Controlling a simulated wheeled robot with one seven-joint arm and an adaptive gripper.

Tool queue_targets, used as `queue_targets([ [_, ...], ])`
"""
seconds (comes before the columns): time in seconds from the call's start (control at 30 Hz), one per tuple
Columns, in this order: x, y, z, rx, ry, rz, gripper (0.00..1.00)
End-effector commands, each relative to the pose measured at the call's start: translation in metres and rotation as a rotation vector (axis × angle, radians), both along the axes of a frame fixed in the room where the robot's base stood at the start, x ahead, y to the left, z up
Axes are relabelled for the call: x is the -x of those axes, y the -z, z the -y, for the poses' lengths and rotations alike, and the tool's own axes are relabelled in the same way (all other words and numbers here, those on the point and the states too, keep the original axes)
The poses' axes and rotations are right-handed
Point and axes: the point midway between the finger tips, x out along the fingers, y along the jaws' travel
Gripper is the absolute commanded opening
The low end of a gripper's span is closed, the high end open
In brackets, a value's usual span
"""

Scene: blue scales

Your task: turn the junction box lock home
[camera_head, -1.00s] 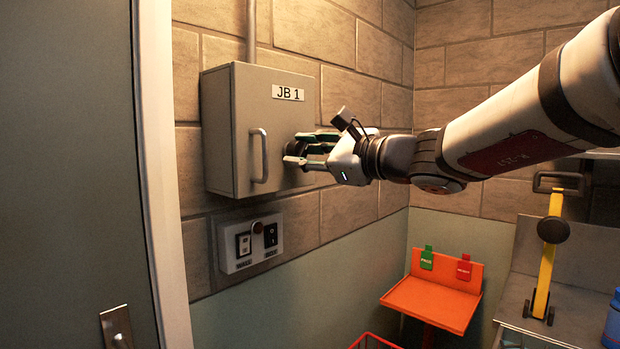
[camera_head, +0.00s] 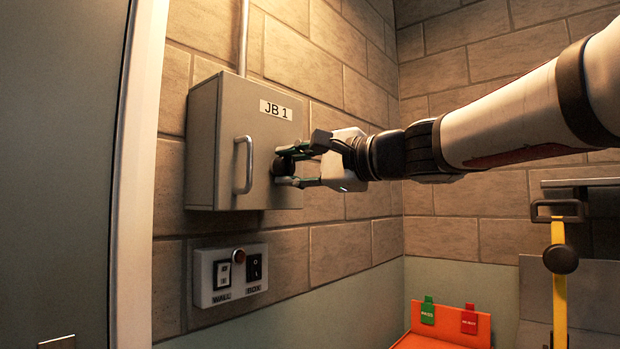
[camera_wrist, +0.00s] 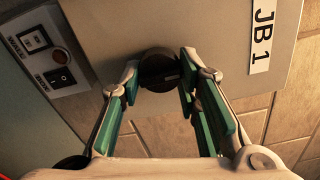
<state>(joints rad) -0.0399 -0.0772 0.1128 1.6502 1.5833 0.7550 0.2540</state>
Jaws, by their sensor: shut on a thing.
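The junction box (camera_head: 262,135) is a grey wall cabinet labelled JB 1, with its door shut and a vertical bar handle (camera_head: 243,165) on it. Its lock (camera_wrist: 160,70) is a round dark knob on the door, right of the handle in the head view. My gripper (camera_head: 290,166) reaches it from the right, with its green-padded fingers on either side of the knob. In the wrist view my gripper (camera_wrist: 158,85) is shut on the knob, which shows between the fingertips. Part of the knob is hidden by the fingers in the head view.
A switch panel (camera_head: 230,274) marked WALL and BOX is on the wall below the box. An orange stand (camera_head: 440,340) with green and red tags is low at the right, near a yellow-handled lever (camera_head: 559,280). A door frame (camera_head: 140,180) is at the left.

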Motion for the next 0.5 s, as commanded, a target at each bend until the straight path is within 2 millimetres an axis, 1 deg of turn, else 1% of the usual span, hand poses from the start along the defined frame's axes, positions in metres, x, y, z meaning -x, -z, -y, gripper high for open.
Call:
queue_targets([
  [0.47,0.0006,0.0005,-0.001,0.01,-0.004,0.01,0.02],
  [0.5,0.0006,0.0006,-0.001,0.01,-0.004,0.01,0.39],
])
